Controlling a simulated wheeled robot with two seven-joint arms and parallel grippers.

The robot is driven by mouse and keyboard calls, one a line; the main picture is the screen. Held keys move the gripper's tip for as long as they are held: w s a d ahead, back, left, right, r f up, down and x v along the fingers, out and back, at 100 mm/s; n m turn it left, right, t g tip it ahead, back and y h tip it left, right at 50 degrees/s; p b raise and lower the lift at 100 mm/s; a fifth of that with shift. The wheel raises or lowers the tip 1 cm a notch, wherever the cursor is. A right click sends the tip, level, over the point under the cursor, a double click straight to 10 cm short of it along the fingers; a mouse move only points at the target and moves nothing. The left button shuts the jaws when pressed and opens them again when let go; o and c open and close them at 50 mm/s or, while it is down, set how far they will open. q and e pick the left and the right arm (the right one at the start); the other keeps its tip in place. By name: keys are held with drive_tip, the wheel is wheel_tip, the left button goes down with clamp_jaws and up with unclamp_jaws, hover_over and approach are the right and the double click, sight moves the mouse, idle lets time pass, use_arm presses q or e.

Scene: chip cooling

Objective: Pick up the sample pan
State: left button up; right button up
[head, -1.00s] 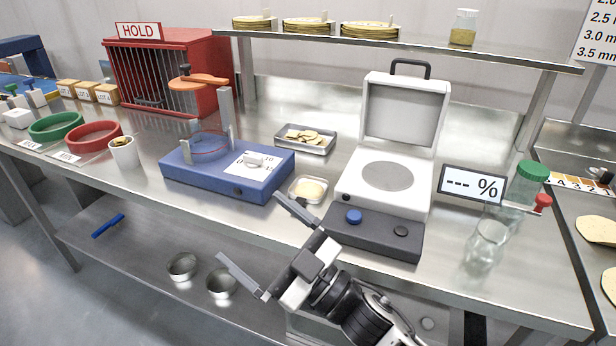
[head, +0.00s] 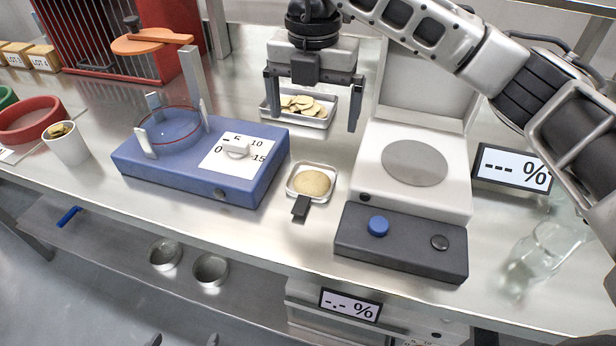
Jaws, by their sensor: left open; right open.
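The sample pan (head: 301,207) is a small, square, shallow metal pan with a black handle pointing toward me. It stands on the steel counter between the blue device and the white-and-dark analyser, and a pale yellow round piece lies in it. My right gripper (head: 311,118) is open and empty, its fingers pointing down. In the picture it is above and beyond the pan, across the tray of chips; its height is hard to judge. Only what look like the dark fingertips of my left gripper (head: 183,341) show at the bottom edge, apart and far from the pan.
The blue device (head: 190,180) with a dial stands left of the pan, the analyser (head: 400,242) with raised lid right. A chip tray (head: 268,112) lies behind. The counter's front edge is close to the pan.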

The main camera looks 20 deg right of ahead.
sight(312, 184)
wheel_tip(312, 184, down, 14)
drive_tip(key=shift+a+r+p, duration=0.1)
drive_tip(key=shift+p, duration=0.6)
drive_tip(key=c, duration=1)
